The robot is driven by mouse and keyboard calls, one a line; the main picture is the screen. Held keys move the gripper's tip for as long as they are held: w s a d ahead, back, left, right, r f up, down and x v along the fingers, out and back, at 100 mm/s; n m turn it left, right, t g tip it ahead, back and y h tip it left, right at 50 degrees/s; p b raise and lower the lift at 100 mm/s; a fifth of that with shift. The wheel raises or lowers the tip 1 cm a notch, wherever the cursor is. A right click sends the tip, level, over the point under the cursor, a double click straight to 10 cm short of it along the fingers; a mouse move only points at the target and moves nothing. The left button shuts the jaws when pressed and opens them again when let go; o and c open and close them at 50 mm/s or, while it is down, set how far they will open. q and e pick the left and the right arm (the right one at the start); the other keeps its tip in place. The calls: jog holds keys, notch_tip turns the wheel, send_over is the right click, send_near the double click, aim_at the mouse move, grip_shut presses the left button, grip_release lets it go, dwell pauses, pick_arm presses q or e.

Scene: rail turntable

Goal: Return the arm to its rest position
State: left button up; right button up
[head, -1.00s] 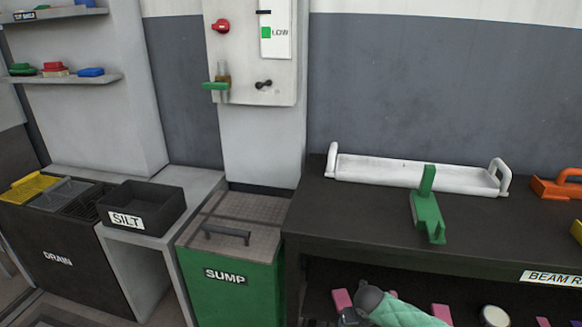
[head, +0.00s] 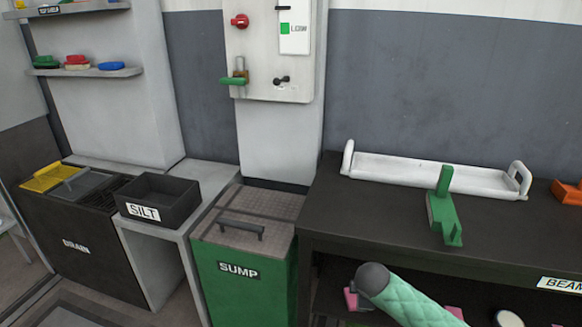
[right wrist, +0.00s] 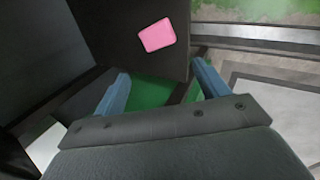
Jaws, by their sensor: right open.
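My right arm shows at the bottom of the head view as a green quilted sleeve (head: 415,296) with a dark grey rounded end (head: 373,278). It is in front of the dark bench, right of the green sump box (head: 247,291). Its gripper cannot be made out in that view. In the right wrist view my right gripper (right wrist: 160,74) is open, its two blue fingers wide apart with nothing between them. A green surface shows beyond the fingers. A pink block (right wrist: 157,36) lies ahead of them against a dark surface. My left gripper is not in view.
The dark bench (head: 390,220) bears a white tray with handles (head: 400,174) and a green bracket (head: 443,212). Left of the sump box are a black silt bin (head: 157,207) and the drain unit (head: 75,245). A wall panel (head: 270,85) carries a red knob and handles.

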jog(key=s+a+r+m+y+p, duration=0.1)
jog(key=s+a+r+m+p, duration=0.15)
jog(key=s+r, duration=0.25)
jog(key=s+a+r+m+t+p, duration=0.1)
jog(key=s+a+r+m+p, duration=0.15)
jog(key=s+r+m, duration=0.2)
jog(key=s+a+r+m+y+p, duration=0.1)
jog(key=s+a+r+m+p, duration=0.1)
jog(key=s+r+m+p, duration=0.3)
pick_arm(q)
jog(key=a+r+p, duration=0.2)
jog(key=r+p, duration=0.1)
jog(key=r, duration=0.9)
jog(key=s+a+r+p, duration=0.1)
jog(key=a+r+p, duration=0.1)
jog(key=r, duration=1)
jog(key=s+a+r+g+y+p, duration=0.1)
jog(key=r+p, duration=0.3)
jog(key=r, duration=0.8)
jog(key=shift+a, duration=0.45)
pick_arm(e)
jog(key=s+m+g, duration=0.2)
jog(key=s+g, duration=0.2)
jog(key=s, duration=1.9)
jog(key=shift+a+y, duration=0.25)
jog(key=shift+y, duration=0.15)
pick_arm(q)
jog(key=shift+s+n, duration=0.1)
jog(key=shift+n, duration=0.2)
